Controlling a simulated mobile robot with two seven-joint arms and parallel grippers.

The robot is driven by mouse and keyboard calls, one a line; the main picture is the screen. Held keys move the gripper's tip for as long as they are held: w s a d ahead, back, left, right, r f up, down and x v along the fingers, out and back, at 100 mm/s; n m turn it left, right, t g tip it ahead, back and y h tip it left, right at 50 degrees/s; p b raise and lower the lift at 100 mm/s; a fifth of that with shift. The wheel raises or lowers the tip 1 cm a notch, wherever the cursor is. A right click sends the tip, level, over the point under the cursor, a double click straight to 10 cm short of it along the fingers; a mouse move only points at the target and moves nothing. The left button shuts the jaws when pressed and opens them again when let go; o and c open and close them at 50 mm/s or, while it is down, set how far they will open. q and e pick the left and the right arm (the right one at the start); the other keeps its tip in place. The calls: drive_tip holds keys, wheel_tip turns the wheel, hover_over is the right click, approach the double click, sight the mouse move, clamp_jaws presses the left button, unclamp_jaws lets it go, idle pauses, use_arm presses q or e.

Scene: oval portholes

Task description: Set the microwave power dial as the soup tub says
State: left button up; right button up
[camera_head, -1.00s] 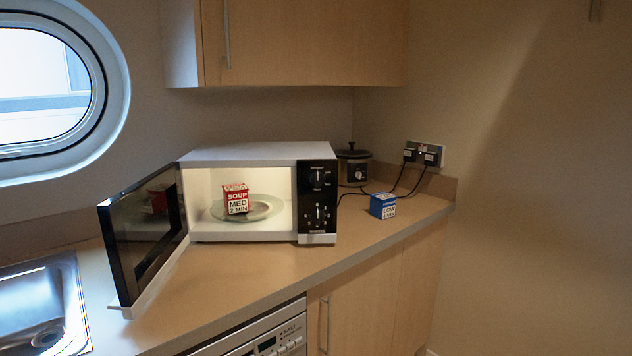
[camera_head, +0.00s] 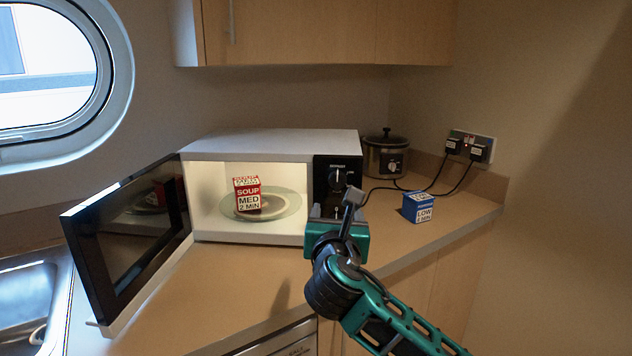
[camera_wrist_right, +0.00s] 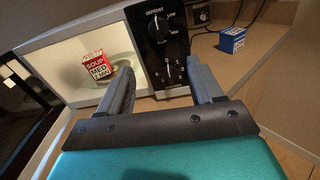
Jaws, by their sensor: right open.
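The red and white soup tub (camera_head: 248,196) stands on the glass plate inside the open, lit microwave (camera_head: 262,145). Its label reads SOUP, MED, 2 MIN; it also shows in the right wrist view (camera_wrist_right: 97,69). The upper dial (camera_head: 338,180) on the black panel has DEFROST printed above it. In the right wrist view this dial (camera_wrist_right: 158,27) has a pale mark pointing roughly up. A lower dial (camera_wrist_right: 167,70) with numbers shows between my fingers. My right gripper (camera_head: 335,204) is open and empty before the panel, hiding its lower part. My left gripper is not in view.
The microwave door (camera_head: 125,235) swings out left, near the sink (camera_head: 30,300). A blue tub marked LOW (camera_head: 418,207) stands right of the microwave. A slow cooker (camera_head: 385,155) and sockets (camera_head: 470,146) with cables are behind. The counter front (camera_head: 235,290) is clear.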

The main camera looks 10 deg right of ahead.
sight(337, 180)
drive_tip(key=shift+n, duration=0.3)
drive_tip(key=x, duration=0.4)
drive_tip(key=r+x, duration=0.1)
drive_tip(key=x, duration=0.3)
drive_tip(key=r+x, duration=0.1)
drive_tip(key=x, duration=0.4)
drive_tip(key=shift+w, duration=0.1)
drive_tip(key=shift+f, duration=0.1)
drive_tip(key=c, duration=1)
